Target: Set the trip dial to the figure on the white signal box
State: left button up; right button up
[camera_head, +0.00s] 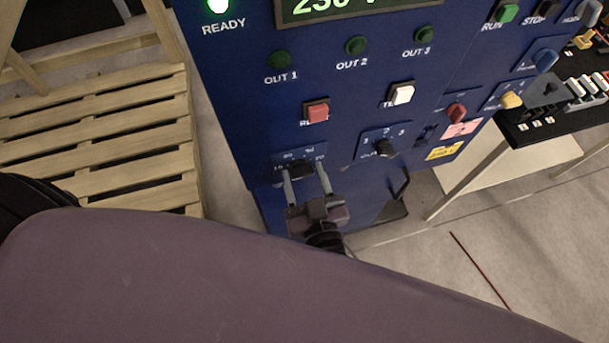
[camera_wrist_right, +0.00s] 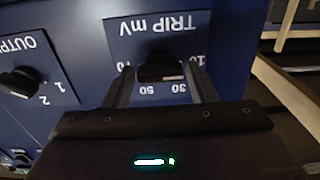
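The trip dial (camera_head: 302,168) is a black knob on a small plate low on the blue cabinet. In the right wrist view the dial (camera_wrist_right: 160,67) shows upside down under the words TRIP mV, with 30 and 50 readable and the outer figures partly covered by the fingers. A pale mark lies on the knob's edge near the 30; its exact setting is unclear. My right gripper (camera_head: 306,180) has one finger on each side of the dial, with the fingers apart; I cannot tell contact. I do not make out a white signal box. My left gripper is not in view.
The blue cabinet (camera_head: 235,105) also carries an output selector (camera_head: 384,147), a red button (camera_head: 317,112), a white button (camera_head: 402,94) and green lamps. A wooden pallet (camera_head: 100,110) stands left.

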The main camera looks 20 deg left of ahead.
jog(key=c, duration=0.6)
jog(key=shift+m, duration=0.4)
jog(key=m, duration=1)
jog(key=shift+m+p, duration=0.3)
jog(key=shift+m, duration=0.1)
jog(key=shift+d, duration=0.1)
jog(key=o, duration=1)
